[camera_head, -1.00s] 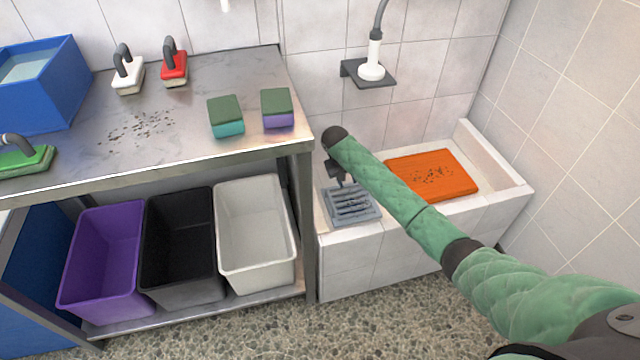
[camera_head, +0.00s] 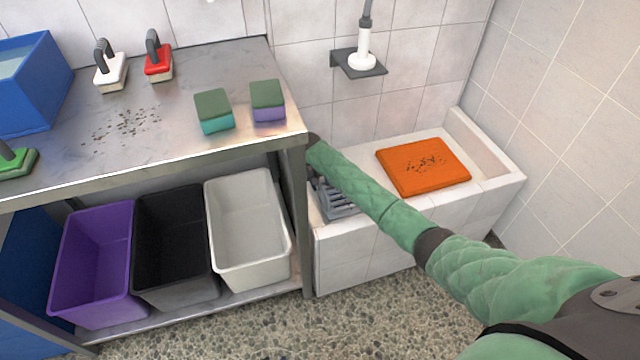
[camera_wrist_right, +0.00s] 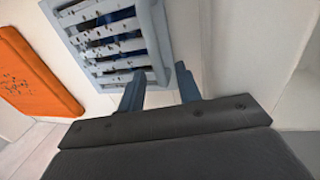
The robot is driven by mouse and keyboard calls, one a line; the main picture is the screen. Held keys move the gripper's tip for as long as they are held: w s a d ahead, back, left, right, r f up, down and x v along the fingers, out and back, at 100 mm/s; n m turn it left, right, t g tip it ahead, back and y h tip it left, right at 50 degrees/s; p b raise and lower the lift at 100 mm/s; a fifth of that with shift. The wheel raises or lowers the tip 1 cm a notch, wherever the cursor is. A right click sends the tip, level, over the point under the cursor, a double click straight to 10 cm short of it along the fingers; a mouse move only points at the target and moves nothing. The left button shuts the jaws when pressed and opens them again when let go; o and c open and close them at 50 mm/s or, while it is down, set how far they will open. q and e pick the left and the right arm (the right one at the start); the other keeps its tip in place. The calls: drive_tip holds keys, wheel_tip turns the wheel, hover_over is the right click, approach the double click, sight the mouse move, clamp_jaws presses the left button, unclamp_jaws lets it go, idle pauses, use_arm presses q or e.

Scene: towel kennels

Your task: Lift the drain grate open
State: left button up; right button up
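The blue-grey slatted drain grate (camera_head: 338,205) is at the left end of the white tiled tub, partly hidden by my right arm. In the right wrist view the grate (camera_wrist_right: 115,42) fills the upper middle, with dark gaps and small specks on its slats. My right gripper (camera_wrist_right: 160,80) has its two fingers apart, with the grate's near corner and rim between or just beyond their tips. I cannot tell whether they touch it. In the head view my right gripper is hidden behind the arm and table corner. My left gripper is not in view.
An orange mat (camera_head: 423,167) with dark specks lies in the tub (camera_head: 490,190). The steel table (camera_head: 160,130) stands close left of the grate, its leg and corner near my arm. A wall shelf (camera_head: 358,64) holds a white sprayer. Purple, black and white bins stand below the table.

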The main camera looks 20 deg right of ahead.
drive_tip(key=shift+f, duration=0.1)
clamp_jaws()
